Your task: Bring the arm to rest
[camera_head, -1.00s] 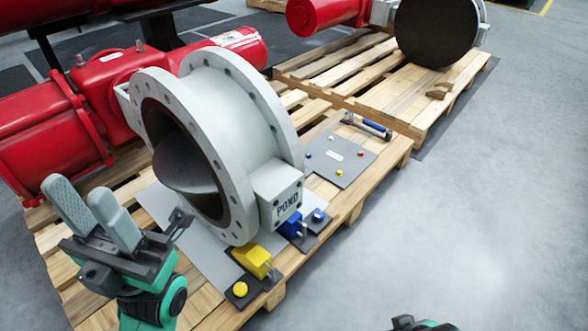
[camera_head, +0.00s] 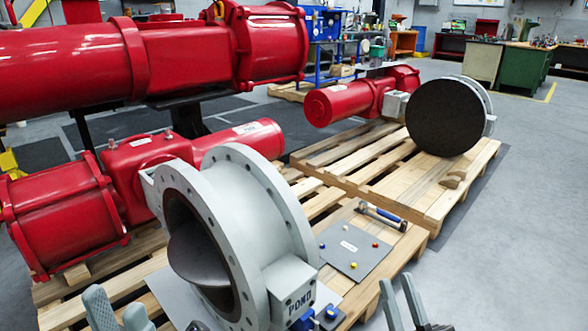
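My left gripper (camera_head: 116,302) shows at the bottom left edge, with two grey fingers apart and nothing between them. It is in front of the grey flanged valve (camera_head: 262,215), to its lower left in the picture. My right gripper (camera_head: 397,284) shows at the bottom edge, right of centre. Its two grey fingers point up with a gap between them, and it holds nothing. Most of both arms is below the picture. The valve stands upright on a wooden pallet (camera_head: 70,311) and joins a red actuator (camera_head: 60,215) behind it.
A grey plate (camera_head: 345,262) with small coloured knobs and a blue-handled tool (camera_head: 380,215) lie on the pallet. A second pallet (camera_head: 425,192) carries another red actuator (camera_head: 345,100) and dark valve disc (camera_head: 443,115). Grey floor (camera_head: 510,255) at the right is clear.

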